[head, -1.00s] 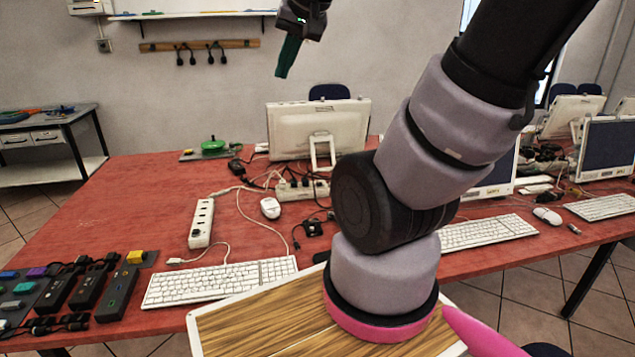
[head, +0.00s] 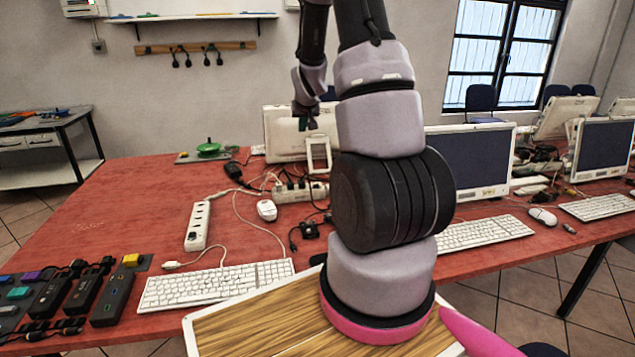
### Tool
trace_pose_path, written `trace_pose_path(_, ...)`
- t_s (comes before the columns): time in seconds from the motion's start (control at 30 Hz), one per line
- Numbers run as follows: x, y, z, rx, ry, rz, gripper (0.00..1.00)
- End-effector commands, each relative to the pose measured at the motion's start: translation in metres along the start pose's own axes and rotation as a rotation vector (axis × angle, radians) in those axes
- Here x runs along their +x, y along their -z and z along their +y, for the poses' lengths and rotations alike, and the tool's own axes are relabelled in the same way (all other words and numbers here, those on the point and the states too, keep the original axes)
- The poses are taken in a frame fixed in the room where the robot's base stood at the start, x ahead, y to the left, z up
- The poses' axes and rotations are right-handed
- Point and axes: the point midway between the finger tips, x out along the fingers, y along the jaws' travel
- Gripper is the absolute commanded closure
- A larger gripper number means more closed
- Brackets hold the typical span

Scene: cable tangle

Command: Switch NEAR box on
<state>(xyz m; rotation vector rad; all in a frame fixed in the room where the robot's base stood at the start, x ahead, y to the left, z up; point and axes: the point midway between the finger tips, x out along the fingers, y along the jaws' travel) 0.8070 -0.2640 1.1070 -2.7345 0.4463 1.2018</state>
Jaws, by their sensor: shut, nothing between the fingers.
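A white multi-socket box (head: 198,226) lies on the red table left of centre, behind the keyboard. A second, pale multi-socket box (head: 300,192) lies farther back with several plugs and cables at it. No NEAR label is readable, and the switch states are too small to tell.
A white keyboard (head: 214,285) and mouse (head: 267,210) lie near the boxes. Loose cables tangle around the far box and a black adapter (head: 234,172). Black boxes with coloured buttons (head: 112,296) stand at the front left. The table's left middle is mostly clear.

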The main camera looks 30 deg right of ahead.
Motion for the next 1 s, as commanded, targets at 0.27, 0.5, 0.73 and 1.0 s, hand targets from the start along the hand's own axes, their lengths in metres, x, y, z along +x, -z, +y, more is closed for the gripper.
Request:
trace_pose_path(0.27,0.102,-0.042,0.038,-0.080,-0.059,0.023,1.00)
trace_pose_path(0.5,0.143,-0.068,0.054,-0.125,-0.077,0.040,1.00)
trace_pose_path(0.73,0.150,-0.072,0.057,-0.133,-0.081,0.045,1.00)
trace_pose_path(1.0,0.151,-0.071,0.057,-0.133,-0.080,0.045,1.00)
